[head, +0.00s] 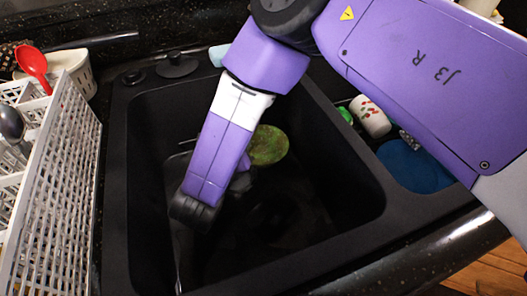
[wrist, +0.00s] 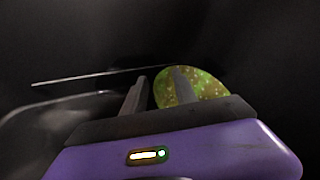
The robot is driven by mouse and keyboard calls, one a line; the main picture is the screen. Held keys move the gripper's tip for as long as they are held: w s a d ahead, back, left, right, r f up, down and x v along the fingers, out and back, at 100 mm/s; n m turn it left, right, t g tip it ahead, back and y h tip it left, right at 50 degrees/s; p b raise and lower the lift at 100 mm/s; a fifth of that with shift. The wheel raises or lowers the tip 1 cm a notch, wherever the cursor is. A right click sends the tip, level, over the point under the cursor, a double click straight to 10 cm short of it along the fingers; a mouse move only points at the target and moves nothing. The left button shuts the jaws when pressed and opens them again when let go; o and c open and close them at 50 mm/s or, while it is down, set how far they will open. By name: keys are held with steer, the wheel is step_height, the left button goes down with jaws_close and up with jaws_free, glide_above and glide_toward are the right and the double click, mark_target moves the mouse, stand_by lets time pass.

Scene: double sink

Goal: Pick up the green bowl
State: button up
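The green bowl (head: 268,146) is speckled green and sits inside the black sink basin (head: 345,190), partly hidden behind my arm in the head view. In the wrist view the bowl (wrist: 212,86) is ahead and right of centre. My gripper (wrist: 160,74) is open, with a gap between its two fingers. The right finger overlaps the bowl in the picture and the left finger is left of its edge. I cannot tell whether either finger touches the bowl. My fingers are hidden in the head view.
A white dish rack (head: 62,170) with a red spoon (head: 33,66) stands left of the sink. A patterned cup (head: 371,117) and a blue round item (head: 412,166) are at the right. The basin walls are close around my arm. A dark, glossy edge (wrist: 40,122) shows left of my fingers.

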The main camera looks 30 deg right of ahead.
steer(key=shift+d, duration=0.1)
steer(key=shift+c, duration=0.2)
jaws_close()
steer(key=shift+r, duration=0.15)
